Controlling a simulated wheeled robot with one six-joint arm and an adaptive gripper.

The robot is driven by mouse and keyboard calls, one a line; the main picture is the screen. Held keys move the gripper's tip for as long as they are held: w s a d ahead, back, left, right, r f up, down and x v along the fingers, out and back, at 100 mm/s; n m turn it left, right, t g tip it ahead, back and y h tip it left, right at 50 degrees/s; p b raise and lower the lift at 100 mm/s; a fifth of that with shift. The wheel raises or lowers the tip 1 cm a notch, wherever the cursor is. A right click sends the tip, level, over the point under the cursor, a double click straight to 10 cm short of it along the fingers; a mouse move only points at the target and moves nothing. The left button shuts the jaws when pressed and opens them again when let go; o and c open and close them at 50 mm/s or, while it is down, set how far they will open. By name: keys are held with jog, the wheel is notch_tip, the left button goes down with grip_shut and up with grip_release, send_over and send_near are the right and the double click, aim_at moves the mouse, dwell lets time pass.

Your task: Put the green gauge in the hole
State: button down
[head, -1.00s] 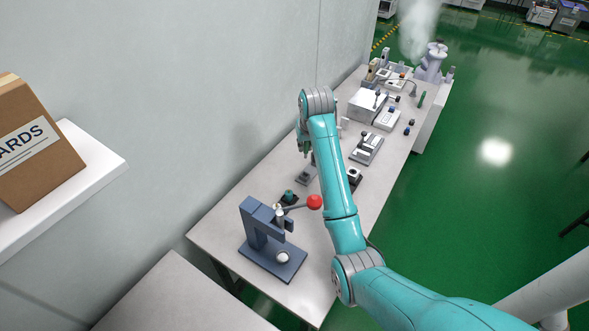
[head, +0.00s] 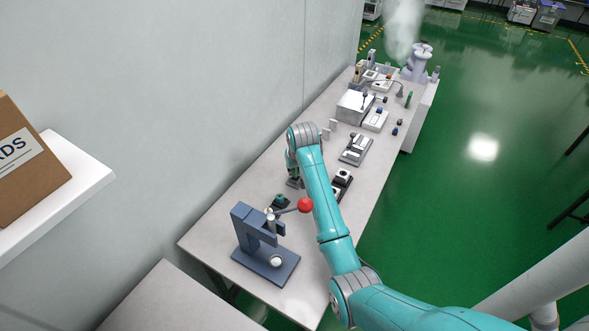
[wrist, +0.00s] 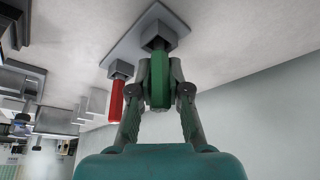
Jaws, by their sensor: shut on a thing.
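In the wrist view, my gripper (wrist: 160,92) is shut on the green gauge (wrist: 159,78), a green handle between the two fingers. The gauge's dark end (wrist: 157,44) is at the grey block (wrist: 157,24) on a grey plate (wrist: 125,42). The hole itself is hidden, and I cannot tell how deep the end is in it. A red gauge (wrist: 117,98) stands at a smaller block on the same plate, beside my left finger. In the head view, my gripper (head: 293,172) is low over the table, and the gauge is mostly hidden by my arm.
A blue press (head: 265,258) with a red-knobbed lever (head: 305,205) stands near the front of the table. Several testers, including a grey one (head: 356,149), stand farther back. The wall borders the table's left side.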

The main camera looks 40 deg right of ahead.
jog(key=shift+f, duration=0.1)
jog(key=c, duration=1.1)
grip_release()
jog(key=shift+c, duration=0.2)
jog(key=v, duration=1.2)
